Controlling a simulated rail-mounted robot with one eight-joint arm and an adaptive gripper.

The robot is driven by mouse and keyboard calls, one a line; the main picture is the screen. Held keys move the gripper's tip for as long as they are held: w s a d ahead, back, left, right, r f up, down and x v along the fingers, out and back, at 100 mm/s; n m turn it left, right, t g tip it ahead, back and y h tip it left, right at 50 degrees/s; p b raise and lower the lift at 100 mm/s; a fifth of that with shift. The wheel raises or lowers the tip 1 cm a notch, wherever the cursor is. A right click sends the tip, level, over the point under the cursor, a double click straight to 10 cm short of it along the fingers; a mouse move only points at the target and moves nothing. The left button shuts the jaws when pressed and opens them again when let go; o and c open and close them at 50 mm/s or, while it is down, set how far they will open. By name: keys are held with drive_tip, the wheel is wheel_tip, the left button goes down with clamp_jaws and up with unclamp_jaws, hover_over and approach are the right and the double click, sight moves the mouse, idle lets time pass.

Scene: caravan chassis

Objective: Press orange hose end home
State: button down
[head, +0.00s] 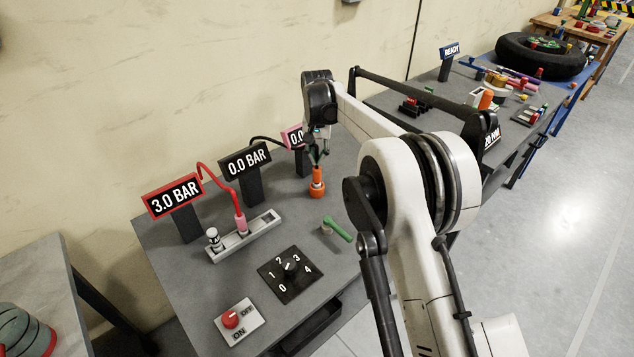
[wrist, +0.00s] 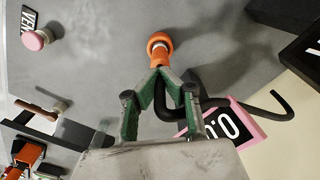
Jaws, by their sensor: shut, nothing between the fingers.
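The orange hose end (head: 317,177) stands upright on the grey bench, with a wider orange collar at its foot. In the wrist view the orange piece (wrist: 158,48) shows at top centre with a pale ring on it. My gripper (head: 318,158) is directly above it, pointing down. Its green fingers (wrist: 159,73) meet at their tips, shut and empty, at or very near the orange piece. I cannot tell whether they touch it. How deep the hose end sits is not clear. A black hose (wrist: 190,97) passes behind the fingers.
A pink-framed gauge (wrist: 226,125) stands close behind my gripper. A 0.0 BAR gauge (head: 245,160) and a red 3.0 BAR gauge (head: 173,196) stand left. A grey rack (head: 262,228), a green-handled valve (head: 338,229), a dial (head: 290,268) and a red switch (head: 230,320) lie nearer.

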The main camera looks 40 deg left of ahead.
drive_tip(key=shift+f, duration=0.5)
drive_tip(key=shift+f+b, duration=0.75)
drive_tip(key=shift+f, duration=0.25)
drive_tip(key=shift+r, duration=0.1)
idle(0.6)
drive_tip(key=shift+r+p, duration=1)
drive_tip(key=shift+r, duration=2.45)
